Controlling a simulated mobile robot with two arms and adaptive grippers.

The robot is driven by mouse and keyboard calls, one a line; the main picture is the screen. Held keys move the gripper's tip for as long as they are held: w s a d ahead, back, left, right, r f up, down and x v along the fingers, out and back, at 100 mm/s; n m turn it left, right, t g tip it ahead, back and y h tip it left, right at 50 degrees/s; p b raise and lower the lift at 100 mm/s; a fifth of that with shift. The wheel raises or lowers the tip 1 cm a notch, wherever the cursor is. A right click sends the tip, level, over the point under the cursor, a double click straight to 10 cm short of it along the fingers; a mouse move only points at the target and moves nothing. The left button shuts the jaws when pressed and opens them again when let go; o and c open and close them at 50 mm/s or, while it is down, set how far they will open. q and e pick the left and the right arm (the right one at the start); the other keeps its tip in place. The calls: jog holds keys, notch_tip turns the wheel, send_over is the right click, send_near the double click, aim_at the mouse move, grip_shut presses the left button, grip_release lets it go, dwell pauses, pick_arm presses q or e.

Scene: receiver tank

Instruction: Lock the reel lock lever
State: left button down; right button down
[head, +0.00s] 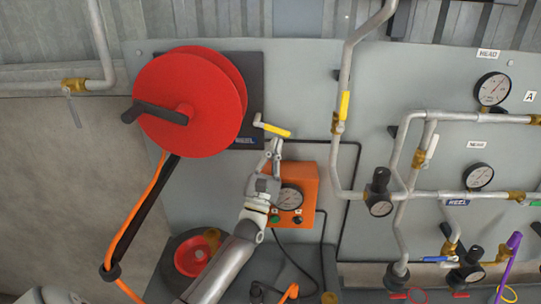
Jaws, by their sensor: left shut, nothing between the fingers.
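The red reel (190,105) with a black crank handle (160,113) is mounted on a black plate at the upper left of the panel. Right of the reel, a small lever (275,129) with a yellow grip slopes slightly down to the right from its pivot at the plate's edge. My left gripper (274,144) points up just below the yellow grip. It is shut with nothing held. I cannot tell whether its tips touch the lever. My right gripper is not in view.
An orange box (307,181) with a gauge sits behind and right of my left gripper. A vertical pipe with a yellow-handled valve (344,106) runs to the right. More pipes, gauges (493,89) and valves fill the right side. An orange hose (135,228) hangs below the reel.

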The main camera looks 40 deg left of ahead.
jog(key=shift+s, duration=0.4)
pick_arm(q)
jog(key=shift+w, duration=0.1)
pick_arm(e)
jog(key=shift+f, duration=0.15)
pick_arm(q)
jog(key=shift+d+n+b, duration=0.1)
jog(key=shift+n+b, duration=0.25)
jog(key=shift+n, duration=0.05)
jog(key=shift+d+r+n+y, duration=0.15)
jog(key=shift+n+y, duration=0.25)
jog(key=shift+y, duration=0.3)
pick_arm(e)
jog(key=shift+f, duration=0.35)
